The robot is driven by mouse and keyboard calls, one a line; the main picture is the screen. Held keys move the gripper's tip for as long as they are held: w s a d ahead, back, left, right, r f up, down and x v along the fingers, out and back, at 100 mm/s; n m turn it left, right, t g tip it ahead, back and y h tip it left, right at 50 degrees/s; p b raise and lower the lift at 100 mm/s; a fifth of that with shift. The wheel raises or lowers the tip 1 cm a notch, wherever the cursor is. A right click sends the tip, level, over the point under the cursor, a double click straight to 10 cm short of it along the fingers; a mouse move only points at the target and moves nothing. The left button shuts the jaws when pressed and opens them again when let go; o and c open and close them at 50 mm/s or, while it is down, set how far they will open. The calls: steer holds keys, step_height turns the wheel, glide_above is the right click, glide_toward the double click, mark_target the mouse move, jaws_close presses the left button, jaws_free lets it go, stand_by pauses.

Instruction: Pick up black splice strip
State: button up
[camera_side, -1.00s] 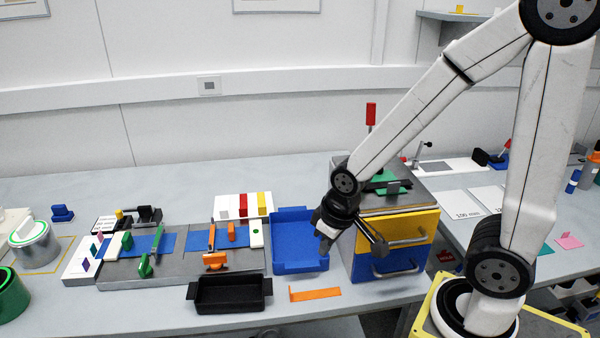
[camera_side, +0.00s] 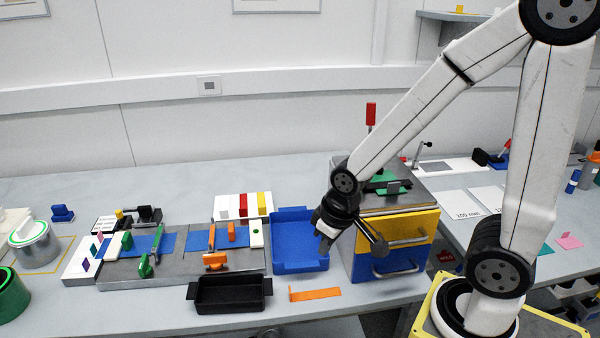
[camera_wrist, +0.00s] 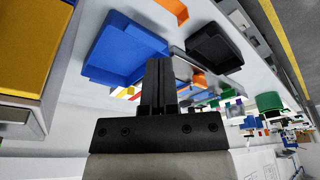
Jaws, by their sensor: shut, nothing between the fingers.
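My gripper (camera_side: 325,238) hangs over the right side of the blue tray in the side view, beside the drawer cabinet. In the wrist view its black fingers (camera_wrist: 159,64) are together with nothing held between them. A white holder (camera_side: 228,211) stands behind the tray's left end with upright coloured strips, including yellow and red. A narrow dark strip (camera_side: 243,205) seems to stand beside the yellow one; it is too small to tell whether it is the black splice strip. My gripper is well to the right of this holder and apart from it.
The blue tray (camera_side: 300,266) looks empty. A black bin (camera_side: 230,293) and an orange angle piece (camera_side: 315,294) lie along the front. The cabinet with yellow and blue drawers (camera_side: 397,236) stands close right. Grey fixture plates (camera_side: 190,266) with green and orange clamps are left.

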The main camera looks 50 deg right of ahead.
steer(key=o, duration=0.6)
steer(key=shift+r, duration=0.1)
steer(key=d+r+m+g, duration=0.1)
steer(key=d+r+m, duration=0.2)
steer(key=d+r, duration=0.2)
steer(key=d+r+m+g, duration=0.1)
steer(key=d+r+m, duration=0.2)
steer(key=d+r, duration=0.2)
steer(key=w+d+r+m+g+y, duration=0.1)
steer(key=d+r+m, duration=0.2)
steer(key=d+r, duration=0.2)
steer(key=shift+d+g, duration=0.3)
steer(key=shift+d, duration=0.9)
steer(key=shift+a+f, duration=0.1)
steer(key=shift+f, duration=1.3)
steer(key=shift+f, duration=0.1)
